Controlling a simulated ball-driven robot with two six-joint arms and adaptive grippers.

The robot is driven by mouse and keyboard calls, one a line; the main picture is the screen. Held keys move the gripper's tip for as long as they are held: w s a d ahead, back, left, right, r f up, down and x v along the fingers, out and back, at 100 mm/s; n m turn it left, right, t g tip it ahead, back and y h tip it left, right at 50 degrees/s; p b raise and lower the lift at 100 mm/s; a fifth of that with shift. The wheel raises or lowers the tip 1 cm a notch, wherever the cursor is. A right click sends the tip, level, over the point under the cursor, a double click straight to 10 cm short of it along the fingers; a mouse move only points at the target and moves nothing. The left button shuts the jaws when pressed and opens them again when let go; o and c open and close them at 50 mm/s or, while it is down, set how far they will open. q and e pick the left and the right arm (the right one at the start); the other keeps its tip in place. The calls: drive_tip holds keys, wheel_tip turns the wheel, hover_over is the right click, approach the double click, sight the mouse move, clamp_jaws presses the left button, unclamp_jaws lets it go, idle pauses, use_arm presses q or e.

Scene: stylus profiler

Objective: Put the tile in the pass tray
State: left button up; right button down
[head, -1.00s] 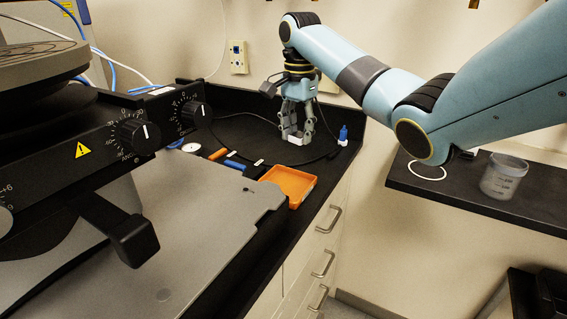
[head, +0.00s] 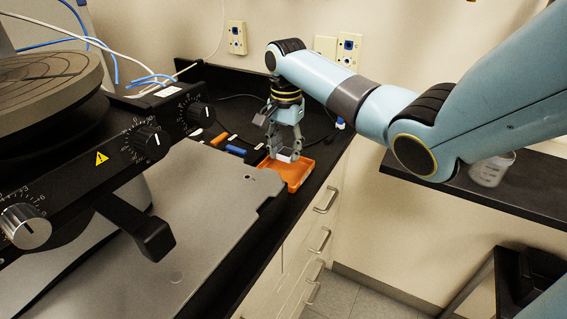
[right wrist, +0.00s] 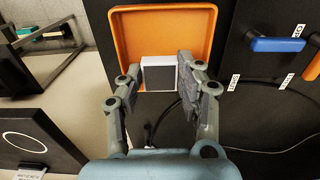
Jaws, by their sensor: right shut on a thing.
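The tile (head: 285,156) is a small square block with a dark face and pale edges. My right gripper (head: 285,153) is shut on it, and in the right wrist view the tile (right wrist: 159,75) sits between the two fingertips (right wrist: 158,82). An orange tray (head: 305,175) lies on the dark bench below the gripper; no label on it can be read. In the right wrist view the tile overlaps the near edge of the tray (right wrist: 207,28), whose visible floor is empty. The height of the tile above the tray is hard to tell. My left gripper is out of view.
A profiler with dials (head: 148,142) and a grey plate (head: 190,200) stands to the left, close to the tray. A blue-handled thing (right wrist: 275,45) lies beside the tray. A cable runs over the bench behind. A translucent beaker (head: 490,170) stands on a shelf at right.

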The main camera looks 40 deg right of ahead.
sight(283, 172)
drive_tip(key=shift+w+a+f, duration=0.15)
drive_tip(key=shift+w+f, duration=0.05)
drive_tip(key=shift+w, duration=0.05)
drive_tip(key=shift+f, duration=2)
drive_tip(key=c, duration=0.9)
unclamp_jaws()
drive_tip(key=shift+o, duration=0.2)
wheel_tip(283, 172, up, 12)
drive_tip(key=shift+r, duration=0.1)
